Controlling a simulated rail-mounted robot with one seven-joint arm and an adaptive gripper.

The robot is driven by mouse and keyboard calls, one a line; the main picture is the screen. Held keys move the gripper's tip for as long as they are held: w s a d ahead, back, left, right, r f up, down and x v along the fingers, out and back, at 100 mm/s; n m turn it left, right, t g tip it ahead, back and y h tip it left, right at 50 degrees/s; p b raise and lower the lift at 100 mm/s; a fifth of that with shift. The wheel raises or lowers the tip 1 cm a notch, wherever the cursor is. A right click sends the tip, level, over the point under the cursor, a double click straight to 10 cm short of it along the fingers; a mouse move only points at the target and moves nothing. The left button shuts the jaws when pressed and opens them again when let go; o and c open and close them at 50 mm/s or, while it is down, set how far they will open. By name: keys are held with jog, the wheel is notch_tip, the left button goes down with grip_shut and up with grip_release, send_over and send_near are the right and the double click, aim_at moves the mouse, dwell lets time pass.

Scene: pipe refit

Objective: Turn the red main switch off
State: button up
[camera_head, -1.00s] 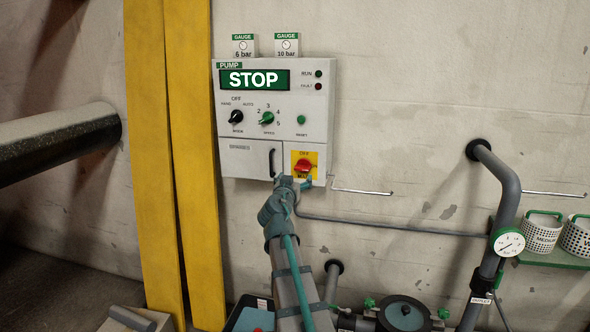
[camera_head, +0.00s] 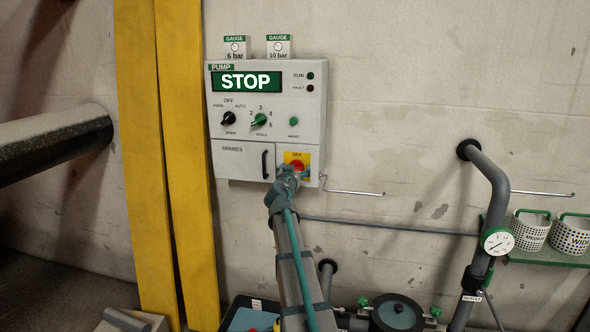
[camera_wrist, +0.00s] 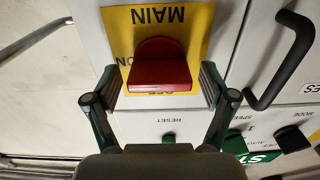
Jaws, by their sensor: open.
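The red main switch (camera_wrist: 160,66) sits on a yellow plate (camera_wrist: 188,20) at the lower right of the pump control box (camera_head: 312,128). In the head view the switch (camera_head: 297,166) is partly covered by my gripper (camera_head: 292,174). In the wrist view, upside down, my gripper (camera_wrist: 160,88) is open, with one finger on each side of the red switch handle. The handle lies crosswise between the fingers, and whether they touch it I cannot tell. The green display reads STOP.
A black door handle (camera_wrist: 283,62) is close beside the switch. A hook rod (camera_head: 352,191) sticks out right of the box. Yellow posts (camera_head: 165,160) stand to the left. A pipe with a gauge (camera_head: 497,240) and baskets (camera_head: 530,230) are at the right.

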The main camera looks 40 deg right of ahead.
jog(key=c, duration=1.2)
jog(key=shift+o, duration=0.2)
jog(key=shift+n, duration=0.4)
jog(key=n+b, duration=0.1)
jog(key=n, duration=0.2)
jog(key=shift+a+f+n+b, duration=0.1)
jog(key=shift+n+b, duration=0.2)
jog(key=shift+b, duration=0.05)
jog(key=n, duration=0.4)
jog(key=shift+w+n, duration=0.1)
jog(key=shift+n, duration=0.2)
jog(key=n+p, duration=0.1)
jog(key=n, duration=0.3)
jog(key=shift+a+f+n+p, duration=0.15)
jog(key=shift+n+p, duration=0.85)
jog(key=shift+n, duration=1.5)
